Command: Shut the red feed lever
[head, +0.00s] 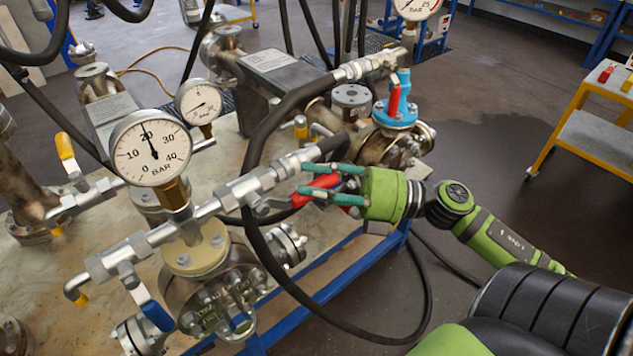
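A red lever (318,186) sits on the valve at the right end of the silver pipe in front, at mid-picture. My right gripper (302,178) reaches in from the right with its teal fingers on either side of this lever. The lower finger crosses over part of the red handle. I cannot tell whether the fingers press on it. A second red lever (394,101) stands roughly upright by the blue flange (394,115) of the vessel behind. I cannot tell from labels which lever is the feed lever. My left gripper is not in view.
A large pressure gauge (151,148) stands on the front pipe, above the flanged vessel (215,290). A black hose (262,150) arches close to the gripper. A blue lever (158,316) and a yellow lever (65,146) are at left. A yellow cart (590,130) stands at right; the floor between is clear.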

